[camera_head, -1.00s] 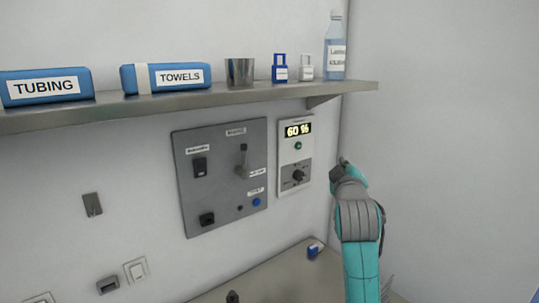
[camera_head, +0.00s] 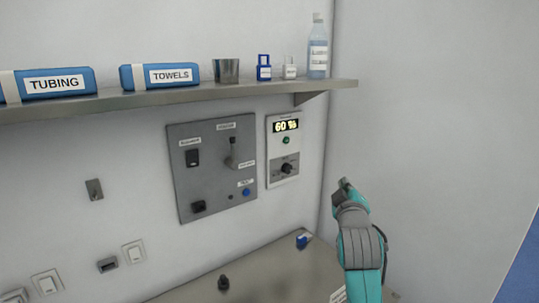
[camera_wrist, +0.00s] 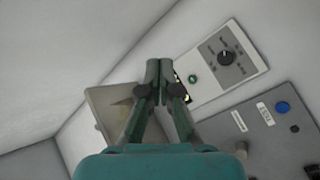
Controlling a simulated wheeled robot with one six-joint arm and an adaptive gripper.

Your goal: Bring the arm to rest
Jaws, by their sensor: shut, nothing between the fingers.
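My gripper (camera_wrist: 153,68) is shut and empty in the wrist view, its two green fingers meeting at the tips. In the head view my teal and grey arm rises at the lower right. Its end (camera_head: 345,184) is in free air in front of the right wall, to the right of the wall panels. The fingers are small in that view. The control box with the 60 % display (camera_head: 284,150) is to the left of my arm. It also shows in the wrist view (camera_wrist: 208,71), beyond the fingertips.
A metal shelf (camera_head: 180,98) holds a tubing pack (camera_head: 55,82), a towels pack (camera_head: 165,76), a metal cup (camera_head: 226,70), two small padlock-like items and a bottle (camera_head: 318,48). A grey switch panel (camera_head: 213,168) is on the wall. A blue item (camera_head: 303,240) lies on the counter (camera_head: 265,270).

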